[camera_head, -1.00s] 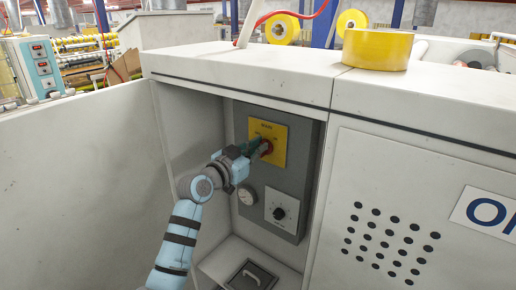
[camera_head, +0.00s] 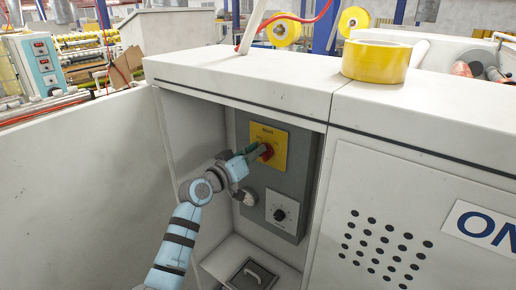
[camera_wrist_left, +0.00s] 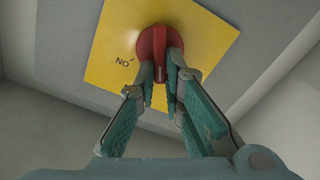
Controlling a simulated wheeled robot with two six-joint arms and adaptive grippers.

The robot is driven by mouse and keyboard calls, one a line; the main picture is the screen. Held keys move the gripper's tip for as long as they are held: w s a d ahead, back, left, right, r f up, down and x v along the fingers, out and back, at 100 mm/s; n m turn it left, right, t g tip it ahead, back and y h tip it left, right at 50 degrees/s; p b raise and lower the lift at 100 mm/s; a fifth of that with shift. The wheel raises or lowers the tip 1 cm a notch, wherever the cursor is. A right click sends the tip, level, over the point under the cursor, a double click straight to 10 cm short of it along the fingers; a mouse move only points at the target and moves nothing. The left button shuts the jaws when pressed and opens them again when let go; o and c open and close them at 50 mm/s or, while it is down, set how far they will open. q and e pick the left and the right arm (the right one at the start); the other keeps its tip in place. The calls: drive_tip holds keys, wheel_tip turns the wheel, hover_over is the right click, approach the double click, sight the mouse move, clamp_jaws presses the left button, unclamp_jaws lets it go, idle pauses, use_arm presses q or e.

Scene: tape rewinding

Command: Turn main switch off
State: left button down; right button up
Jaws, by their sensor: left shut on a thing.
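The main switch is a red rotary knob (camera_head: 266,152) on a yellow plate (camera_head: 279,147), set on a grey panel (camera_head: 298,165) inside the recess of the machine. In the left wrist view the red knob (camera_wrist_left: 154,45) sits on the yellow plate (camera_wrist_left: 110,45), with "NO" printed to its left. My left gripper (camera_head: 257,152) is at the knob. In the left wrist view its teal fingers (camera_wrist_left: 165,80) are closed around the knob's grip bar. My right gripper is not in view.
A white side wall (camera_head: 80,190) stands left of the recess. A yellow tape roll (camera_head: 375,62) lies on the machine top.

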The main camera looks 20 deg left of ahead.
use_arm(q)
drive_tip(key=shift+a+f+n+p, duration=0.15)
drive_tip(key=shift+n+p, duration=0.25)
drive_tip(key=shift+n, duration=0.8)
drive_tip(key=c, duration=1.7)
unclamp_jaws()
drive_tip(key=v, duration=1.2)
